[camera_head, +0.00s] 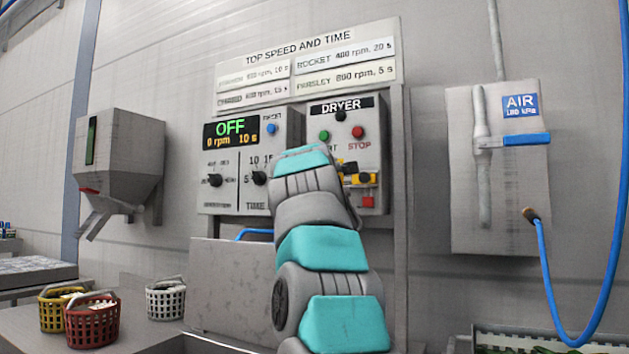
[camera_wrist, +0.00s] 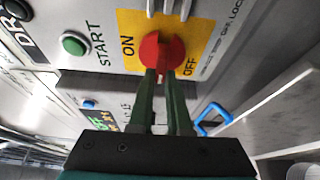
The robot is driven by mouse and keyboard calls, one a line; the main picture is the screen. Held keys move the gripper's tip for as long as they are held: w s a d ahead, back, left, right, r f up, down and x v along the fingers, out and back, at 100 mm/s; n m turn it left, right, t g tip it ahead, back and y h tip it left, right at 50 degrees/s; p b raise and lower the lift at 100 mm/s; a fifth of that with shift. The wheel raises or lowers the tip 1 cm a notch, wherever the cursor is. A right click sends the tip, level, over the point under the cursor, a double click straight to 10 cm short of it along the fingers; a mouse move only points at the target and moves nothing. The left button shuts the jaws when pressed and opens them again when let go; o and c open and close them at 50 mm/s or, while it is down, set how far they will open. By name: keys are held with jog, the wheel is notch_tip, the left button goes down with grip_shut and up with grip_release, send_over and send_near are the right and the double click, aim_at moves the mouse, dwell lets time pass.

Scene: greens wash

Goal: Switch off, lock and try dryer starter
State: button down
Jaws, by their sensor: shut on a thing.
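The grey dryer starter box (camera_head: 372,150) hangs on the panel under a DRYER label. It has a green START button (camera_head: 324,135) and a red STOP button (camera_head: 358,132). In the wrist view, a red rotary knob (camera_wrist: 172,46) sits on a yellow plate (camera_wrist: 130,22) between the words ON and OFF. My gripper (camera_wrist: 165,72) is shut on this red knob, its dark green fingers at the knob's lower edge. I cannot tell clearly where the knob points. In the head view, my arm partly covers the box. A small red piece (camera_head: 367,202) shows below the yellow plate.
Left of the starter, the spinner control box (camera_head: 290,125) shows OFF, 0 rpm, 10 s. An AIR box (camera_head: 500,195) with a blue lever and hose is at right. Red (camera_head: 92,325), yellow (camera_head: 48,315) and white (camera_head: 152,303) baskets stand at lower left.

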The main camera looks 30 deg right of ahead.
jog(key=c, duration=0.9)
grip_release()
jog(key=shift+o, duration=0.2)
jog(key=shift+s, duration=0.1)
jog(key=b+v, duration=0.2)
jog(key=v, duration=0.5)
jog(key=shift+s+a, duration=0.2)
jog(key=shift+a, duration=0.05)
